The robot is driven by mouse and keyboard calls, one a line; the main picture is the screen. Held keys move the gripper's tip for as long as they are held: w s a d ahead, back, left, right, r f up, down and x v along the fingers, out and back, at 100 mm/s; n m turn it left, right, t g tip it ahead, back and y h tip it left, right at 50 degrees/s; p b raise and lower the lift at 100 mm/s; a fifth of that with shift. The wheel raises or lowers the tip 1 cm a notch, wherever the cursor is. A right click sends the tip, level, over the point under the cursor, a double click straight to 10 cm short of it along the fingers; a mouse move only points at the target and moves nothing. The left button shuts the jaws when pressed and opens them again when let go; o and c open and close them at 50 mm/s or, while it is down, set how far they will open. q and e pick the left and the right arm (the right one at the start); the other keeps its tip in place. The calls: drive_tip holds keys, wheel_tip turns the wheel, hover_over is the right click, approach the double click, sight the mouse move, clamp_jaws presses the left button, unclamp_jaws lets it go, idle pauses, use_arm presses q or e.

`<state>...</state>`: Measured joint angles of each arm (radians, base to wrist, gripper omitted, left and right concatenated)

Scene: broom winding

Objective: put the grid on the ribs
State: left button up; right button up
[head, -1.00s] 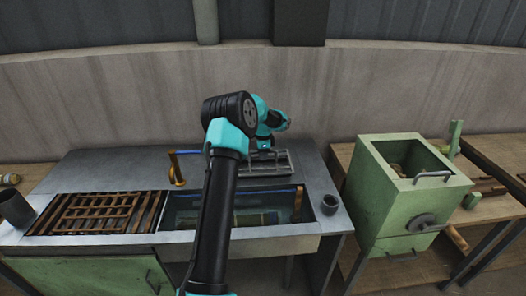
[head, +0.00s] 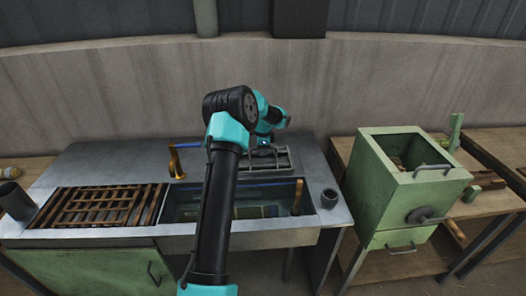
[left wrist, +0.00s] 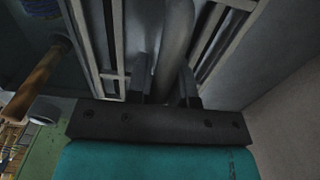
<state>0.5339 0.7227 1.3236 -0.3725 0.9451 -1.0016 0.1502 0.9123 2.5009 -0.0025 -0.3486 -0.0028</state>
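A grey metal grid (head: 284,160) lies at the back of the metal worktop, behind the open basin. In the left wrist view its bars (left wrist: 108,45) run away on both sides of a thick grey handle (left wrist: 172,50). My left gripper (head: 263,148) is over the grid. Its two fingers (left wrist: 166,88) stand on either side of the handle; whether they press on it I cannot tell. The rusty brown ribs (head: 75,210) lie across the opening at the left of the worktop, with crossing bars over them. My left arm hides part of the basin and of the grid. My right gripper is out of view.
The basin (head: 180,208) holds water and has a wooden stick (head: 297,197) at its right end. A brass-coloured tap (head: 177,160) stands behind it, and a small dark cup (head: 329,198) at the right. A green box (head: 395,205) stands further right. A grey pot (head: 15,200) is at far left.

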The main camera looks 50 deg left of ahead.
use_arm(q)
drive_tip(key=o, duration=0.5)
wheel_tip(320, 180, up, 17)
drive_tip(key=shift+r, duration=0.2)
idle(0.5)
drive_tip(key=shift+r, duration=0.1)
drive_tip(key=shift+r, duration=3.4)
